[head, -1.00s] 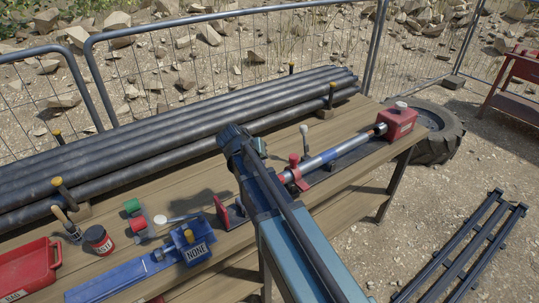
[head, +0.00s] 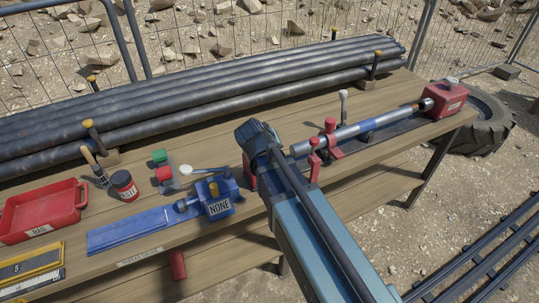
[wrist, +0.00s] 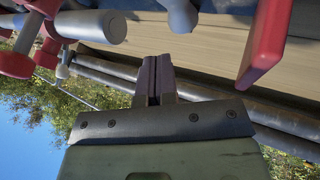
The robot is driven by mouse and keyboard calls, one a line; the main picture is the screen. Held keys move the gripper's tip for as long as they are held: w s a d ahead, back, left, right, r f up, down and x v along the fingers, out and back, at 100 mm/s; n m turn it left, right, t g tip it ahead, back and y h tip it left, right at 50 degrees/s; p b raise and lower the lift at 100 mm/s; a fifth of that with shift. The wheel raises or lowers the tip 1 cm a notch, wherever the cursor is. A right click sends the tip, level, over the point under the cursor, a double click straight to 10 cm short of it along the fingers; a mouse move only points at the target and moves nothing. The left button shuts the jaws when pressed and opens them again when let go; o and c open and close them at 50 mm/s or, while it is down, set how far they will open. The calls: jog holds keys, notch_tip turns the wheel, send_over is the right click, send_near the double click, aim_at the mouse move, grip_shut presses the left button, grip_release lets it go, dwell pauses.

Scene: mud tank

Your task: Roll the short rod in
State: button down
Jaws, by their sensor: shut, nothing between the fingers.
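A silver rod with a blue band (head: 345,133) lies along the right part of the bench on red supports (head: 331,138), its right end at a red box (head: 446,98). I cannot tell whether this is the short rod. In the wrist view a grey rod end (wrist: 100,26) shows at upper left beside red knobs (wrist: 16,61). My gripper (wrist: 154,80) is shut and empty, apart from that rod end. In the head view my arm reaches over the bench left of the rod, and its fingertips are hidden.
Long dark pipes (head: 200,95) lie along the back of the bench. A red plate (wrist: 265,45) is right of my gripper in the wrist view.

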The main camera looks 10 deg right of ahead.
jog(key=b+x, duration=0.3)
jog(key=x, duration=0.3)
jog(key=shift+d+f, duration=0.1)
jog(key=shift+d, duration=0.05)
jog(key=shift+w+d+r, duration=0.1)
jog(key=shift+d+r, duration=0.1)
jog(key=shift+d, duration=0.4)
jog(key=shift+w+d+r, duration=0.1)
jog(key=shift+d+r, duration=0.1)
jog(key=shift+d, duration=0.95)
